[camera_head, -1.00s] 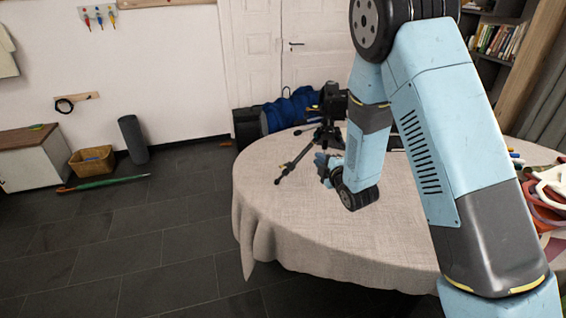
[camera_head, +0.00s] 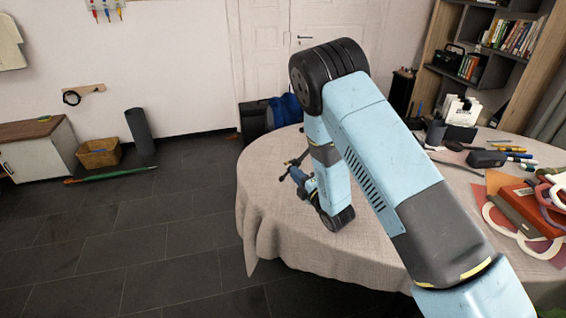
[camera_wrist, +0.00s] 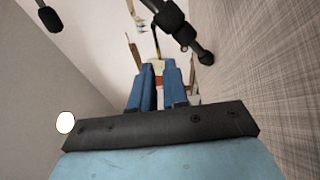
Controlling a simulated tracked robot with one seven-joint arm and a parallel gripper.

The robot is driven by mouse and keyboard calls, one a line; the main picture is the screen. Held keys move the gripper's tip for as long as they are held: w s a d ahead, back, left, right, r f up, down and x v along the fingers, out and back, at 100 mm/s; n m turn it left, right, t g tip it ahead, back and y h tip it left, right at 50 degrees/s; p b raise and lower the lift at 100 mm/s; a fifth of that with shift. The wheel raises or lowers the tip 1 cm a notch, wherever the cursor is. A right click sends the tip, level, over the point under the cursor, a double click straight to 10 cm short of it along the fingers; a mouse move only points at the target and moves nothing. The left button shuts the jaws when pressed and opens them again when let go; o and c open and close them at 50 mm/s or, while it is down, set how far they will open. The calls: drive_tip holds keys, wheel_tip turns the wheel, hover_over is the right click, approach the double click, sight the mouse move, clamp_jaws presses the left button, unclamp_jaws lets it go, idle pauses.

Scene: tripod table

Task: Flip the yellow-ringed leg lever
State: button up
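The tripod is mostly hidden behind my arm in the head view; one dark leg (camera_head: 297,160) shows at the arm's left. In the wrist view, black leg ends with rounded feet (camera_wrist: 170,18) show near the top, above the tablecloth. A dark part with a small yellow patch (camera_wrist: 156,40) stands beyond my fingertips; I cannot tell whether it is the ringed lever. My gripper (camera_wrist: 159,66) has two blue fingers with a narrow gap between them, and I see nothing clearly held. It also shows small and partly hidden in the head view (camera_head: 296,176).
The round table (camera_head: 270,215) has a beige cloth, clear at its front left. Tools, a red case (camera_head: 528,207) and pale loops crowd its right side. A blue rolled bundle (camera_head: 287,108) lies behind the table. Dark floor is open at left.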

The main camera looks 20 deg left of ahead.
sight(291, 162)
drive_tip(key=x, duration=0.8)
drive_tip(key=shift+w+a, duration=0.25)
drive_tip(key=shift+a, duration=0.05)
drive_tip(key=shift+c, duration=0.4)
